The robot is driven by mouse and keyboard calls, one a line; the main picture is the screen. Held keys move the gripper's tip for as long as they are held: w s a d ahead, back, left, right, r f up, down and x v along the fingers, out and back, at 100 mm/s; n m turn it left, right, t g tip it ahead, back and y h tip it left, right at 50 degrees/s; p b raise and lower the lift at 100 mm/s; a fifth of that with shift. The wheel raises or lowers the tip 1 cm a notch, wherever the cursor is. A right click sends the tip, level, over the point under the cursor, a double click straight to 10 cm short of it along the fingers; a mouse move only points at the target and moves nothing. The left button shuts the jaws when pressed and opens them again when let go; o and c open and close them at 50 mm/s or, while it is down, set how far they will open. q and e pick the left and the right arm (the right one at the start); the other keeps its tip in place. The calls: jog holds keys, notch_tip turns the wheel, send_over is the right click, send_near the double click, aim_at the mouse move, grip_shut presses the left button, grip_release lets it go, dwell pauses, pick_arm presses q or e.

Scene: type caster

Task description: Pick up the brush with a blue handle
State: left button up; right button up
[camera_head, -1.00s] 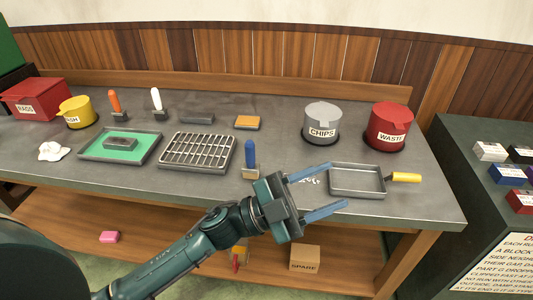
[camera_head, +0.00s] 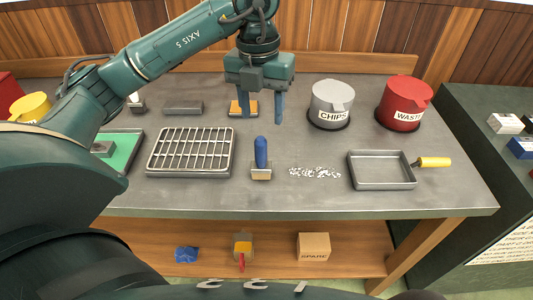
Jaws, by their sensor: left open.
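My left gripper (camera_head: 262,118) is open and empty, pointing down, above and behind the brush in the picture. Its two blue fingers are apart, and nothing is between them that I can see held. An orange-topped block (camera_head: 236,108) is partly hidden behind the left finger. My right gripper is not in view.
A wire rack (camera_head: 190,151) lies left of the brush. Silvery chips (camera_head: 315,172) and a grey dustpan (camera_head: 381,170) with a yellow handle lie right. A CHIPS pot (camera_head: 331,104) and a red WASTE pot (camera_head: 403,103) stand behind. Bench is clear just in front of the brush.

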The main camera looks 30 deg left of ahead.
aim_at(261, 151)
pick_arm(q)
jog(key=shift+w+a+r+y, duration=0.15)
jog(key=shift+a+y, duration=0.15)
jog(key=shift+a, duration=0.25)
jog(key=shift+f, duration=0.35)
notch_tip(261, 151, down, 7)
jog(key=shift+r, duration=0.2)
jog(key=shift+w+d+f+p, duration=0.1)
jog(key=shift+f+p, duration=0.2)
jog(key=shift+f, duration=1.1)
jog(key=shift+d+f+p, duration=0.1)
jog(key=shift+f+p, duration=0.2)
jog(key=shift+f, duration=1.05)
jog(key=c, duration=1.1)
